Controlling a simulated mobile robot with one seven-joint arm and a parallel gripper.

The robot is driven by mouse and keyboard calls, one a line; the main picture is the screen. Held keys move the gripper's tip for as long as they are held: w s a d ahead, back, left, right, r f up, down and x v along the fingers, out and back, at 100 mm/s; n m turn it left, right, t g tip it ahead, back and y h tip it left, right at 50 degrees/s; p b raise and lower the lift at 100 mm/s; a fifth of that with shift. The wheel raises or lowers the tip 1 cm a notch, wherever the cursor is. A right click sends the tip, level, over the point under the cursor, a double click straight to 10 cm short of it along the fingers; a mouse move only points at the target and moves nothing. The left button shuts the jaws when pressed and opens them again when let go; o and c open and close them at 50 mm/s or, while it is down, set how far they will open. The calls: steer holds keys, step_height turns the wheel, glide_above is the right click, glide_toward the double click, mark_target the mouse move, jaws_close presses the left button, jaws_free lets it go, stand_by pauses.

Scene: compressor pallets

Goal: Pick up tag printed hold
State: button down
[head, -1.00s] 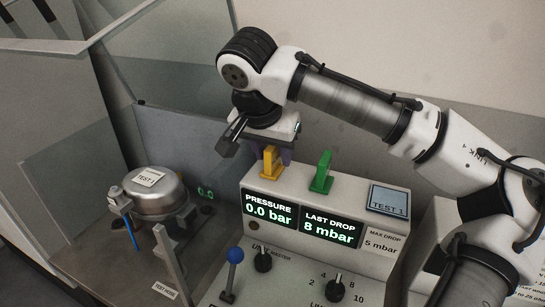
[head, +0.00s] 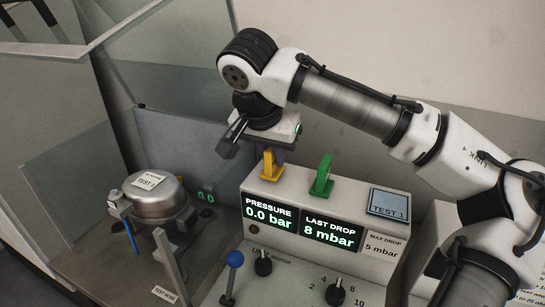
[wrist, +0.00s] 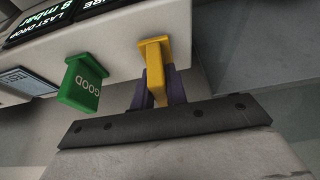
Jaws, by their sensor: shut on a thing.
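A yellow tag (head: 272,166) stands upright on top of the tester's console; its printing is not readable in either view, and it also shows in the wrist view (wrist: 156,62). My gripper (head: 275,157) is above it, pointing down, with its dark purple fingers (wrist: 158,90) shut on the yellow tag's grip from both sides. The tag still appears to be at the console top. A green tag (head: 322,176) stands to its right in the head view; the wrist view shows it printed GOOD (wrist: 82,83).
The console (head: 300,205) shows PRESSURE 0.0 bar and LAST DROP 8 mbar. A small TEST 1 screen (head: 388,201) is at its right. A silver compressor (head: 155,196) labelled TEST 1 sits at left, near clear panels (head: 75,180). A blue-knobbed lever (head: 234,260) stands in front.

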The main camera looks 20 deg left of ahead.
step_height(320, 180, up, 27)
steer(key=p, duration=1)
steer(key=shift+r+p, duration=0.15)
steer(key=shift+p, duration=0.2)
